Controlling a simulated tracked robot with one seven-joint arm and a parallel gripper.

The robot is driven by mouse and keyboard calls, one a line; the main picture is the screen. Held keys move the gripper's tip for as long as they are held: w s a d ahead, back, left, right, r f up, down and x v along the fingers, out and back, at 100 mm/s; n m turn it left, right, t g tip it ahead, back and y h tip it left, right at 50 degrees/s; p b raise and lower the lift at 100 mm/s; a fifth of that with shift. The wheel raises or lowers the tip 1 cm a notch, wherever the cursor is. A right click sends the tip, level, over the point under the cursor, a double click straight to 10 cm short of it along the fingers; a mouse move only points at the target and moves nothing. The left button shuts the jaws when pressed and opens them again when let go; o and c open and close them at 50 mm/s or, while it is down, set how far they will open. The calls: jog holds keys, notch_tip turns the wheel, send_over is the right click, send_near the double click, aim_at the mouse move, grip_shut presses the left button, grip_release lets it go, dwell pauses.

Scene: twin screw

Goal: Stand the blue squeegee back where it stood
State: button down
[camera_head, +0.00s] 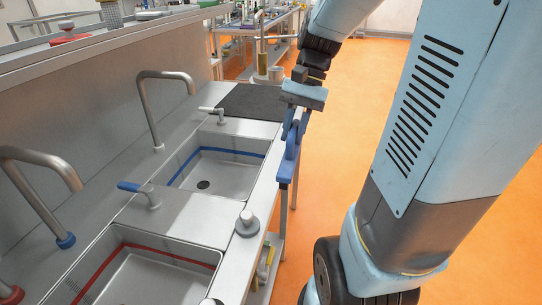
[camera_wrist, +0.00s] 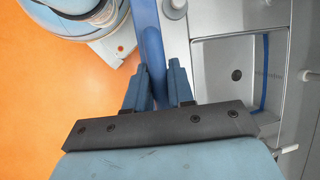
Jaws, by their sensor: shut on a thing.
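The blue squeegee (camera_head: 286,171) is at the front edge of the sink counter, below my gripper (camera_head: 294,127) in the head view. In the wrist view the squeegee (camera_wrist: 149,32) shows as a long blue bar running up from between the fingers of my gripper (camera_wrist: 158,76). My gripper is shut on it. The squeegee's upper part is partly hidden by the fingers. I cannot tell whether its lower end touches anything.
A sink with a blue stripe (camera_head: 213,169) and a sink with a red stripe (camera_head: 150,275) lie left of the squeegee. Bent taps (camera_head: 153,110) rise behind them. A round grey knob (camera_head: 247,222) stands on the counter's front edge. The orange floor (camera_head: 345,130) is open to the right.

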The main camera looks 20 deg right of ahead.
jog(key=shift+w+a+f, duration=0.2)
jog(key=shift+w+f, duration=6.1)
jog(key=shift+w, duration=0.15)
jog(key=c, duration=1)
grip_release()
jog(key=shift+f, duration=0.1)
